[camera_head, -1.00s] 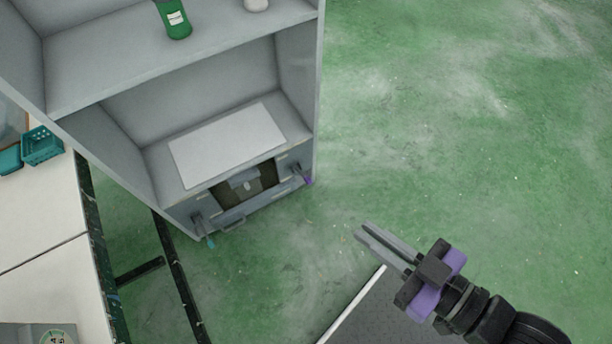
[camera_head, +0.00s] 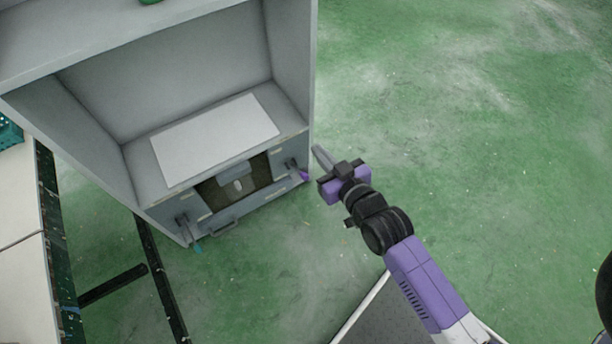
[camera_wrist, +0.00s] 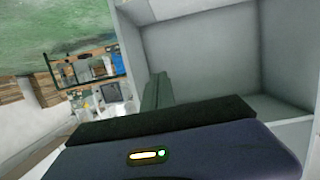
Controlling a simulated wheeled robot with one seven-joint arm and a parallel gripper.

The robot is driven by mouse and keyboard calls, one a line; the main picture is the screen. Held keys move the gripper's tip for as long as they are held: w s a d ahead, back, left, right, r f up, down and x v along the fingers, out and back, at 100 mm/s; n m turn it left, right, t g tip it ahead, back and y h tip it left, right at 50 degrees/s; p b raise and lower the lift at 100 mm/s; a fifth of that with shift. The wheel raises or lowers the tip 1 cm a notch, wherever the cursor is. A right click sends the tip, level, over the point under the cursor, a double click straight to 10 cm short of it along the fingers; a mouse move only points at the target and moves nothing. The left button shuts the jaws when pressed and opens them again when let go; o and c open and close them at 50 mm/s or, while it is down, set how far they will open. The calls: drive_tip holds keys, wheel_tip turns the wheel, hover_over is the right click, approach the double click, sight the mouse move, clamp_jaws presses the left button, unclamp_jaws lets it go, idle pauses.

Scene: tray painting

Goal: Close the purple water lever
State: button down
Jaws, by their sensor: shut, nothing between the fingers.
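The purple water lever (camera_head: 303,176) is on the right end of the cabinet's front panel, low on the grey cabinet (camera_head: 312,80). Its purple tip points down and outward. My gripper (camera_head: 318,150) is just right of the cabinet's right edge, close to the lever and apart from it in the head view. Its fingers are shut and empty. In the wrist view the shut fingers (camera_wrist: 156,92) point toward the cabinet's inside wall (camera_wrist: 205,50), and the lever is not seen there.
A teal-tipped lever (camera_head: 197,246) is on the panel's left end. A dark opening with a grey fitting (camera_head: 238,182) lies between the levers. A white sheet (camera_head: 215,138) lies on the shelf above. A white table (camera_head: 20,210) stands at left. Green floor at right is clear.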

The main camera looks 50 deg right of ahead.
drive_tip(key=w+d+f+g+b, duration=0.3)
drive_tip(key=w+d+f, duration=0.4)
drive_tip(key=f, duration=0.4)
wheel_tip(320, 180, down, 7)
drive_tip(key=s+a+g+y, duration=0.1)
drive_tip(key=a+g+y, duration=0.1)
drive_tip(key=shift+s+a+g, duration=0.2)
drive_tip(key=shift+s+g, duration=0.1)
drive_tip(key=shift+f, duration=0.15)
drive_tip(key=b, duration=0.4)
hover_over(306, 175)
drive_tip(key=w, duration=0.2)
drive_tip(key=f, duration=0.6)
drive_tip(key=shift+s+d+f, duration=0.15)
drive_tip(key=shift+s+f, duration=0.05)
drive_tip(key=shift+f, duration=0.2)
drive_tip(key=shift+s+f, duration=0.25)
drive_tip(key=shift+f, duration=0.3)
drive_tip(key=shift+s+f, duration=0.2)
drive_tip(key=shift+f, duration=0.3)
drive_tip(key=shift+s+a+f+b, duration=0.2)
drive_tip(key=shift+s+f+b, duration=0.15)
drive_tip(key=shift+f, duration=0.3)
drive_tip(key=shift+s, duration=0.1)
